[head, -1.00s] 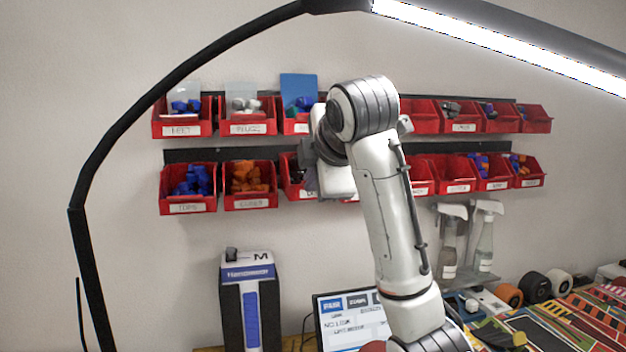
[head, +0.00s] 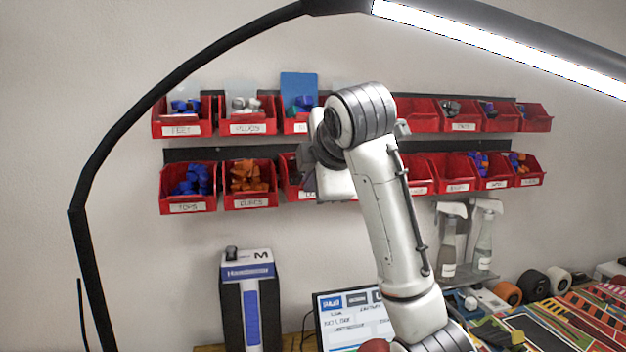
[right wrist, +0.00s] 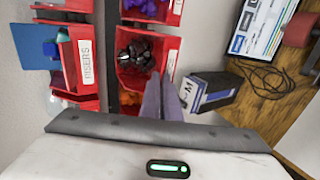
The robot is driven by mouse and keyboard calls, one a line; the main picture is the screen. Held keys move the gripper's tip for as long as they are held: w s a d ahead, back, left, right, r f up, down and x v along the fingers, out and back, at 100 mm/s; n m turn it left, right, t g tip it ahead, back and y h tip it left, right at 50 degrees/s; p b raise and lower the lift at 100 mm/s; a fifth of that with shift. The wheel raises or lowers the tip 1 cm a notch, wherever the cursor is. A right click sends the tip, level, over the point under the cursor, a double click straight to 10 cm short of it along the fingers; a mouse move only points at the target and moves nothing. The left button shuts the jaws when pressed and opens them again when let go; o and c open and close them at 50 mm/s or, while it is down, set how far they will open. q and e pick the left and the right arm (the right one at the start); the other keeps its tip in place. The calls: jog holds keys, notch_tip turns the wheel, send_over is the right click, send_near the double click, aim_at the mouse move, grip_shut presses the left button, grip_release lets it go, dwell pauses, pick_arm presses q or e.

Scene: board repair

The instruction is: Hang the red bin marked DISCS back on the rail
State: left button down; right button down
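The red bin (head: 287,176) with a label starting with D is in the lower row, right of a bin of orange parts. My right gripper (head: 309,172) and arm hide much of it. In the right wrist view the red bin (right wrist: 128,75) holds black round parts. The fingers of my right gripper (right wrist: 162,90) are close together on either side of its front wall, shut on it. The bin's back is close against the dark lower rail (head: 235,153); I cannot tell whether it is hooked. My left gripper is out of view.
Other red bins (head: 188,208) hang on both rails, close on each side. A lamp arm (head: 130,130) arcs at left. Below stand a blue-and-white box (head: 248,262), a screen (head: 345,320) and spray bottles (head: 484,250). The wall below the lower row is mostly bare.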

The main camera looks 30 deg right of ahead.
aim_at(308, 198)
jog(key=shift+w+d+p, duration=0.25)
jog(key=shift+w+p, duration=0.45)
jog(key=shift+w, duration=0.25)
jog(key=shift+w+d+p, duration=0.25)
jog(key=shift+w+p, duration=0.4)
jog(key=shift+w, duration=0.25)
jog(key=shift+p, duration=0.4)
jog(key=shift+f, duration=0.8)
dwell(0.7)
jog(key=c, duration=1.9)
grip_release()
jog(key=shift+c, duration=0.2)
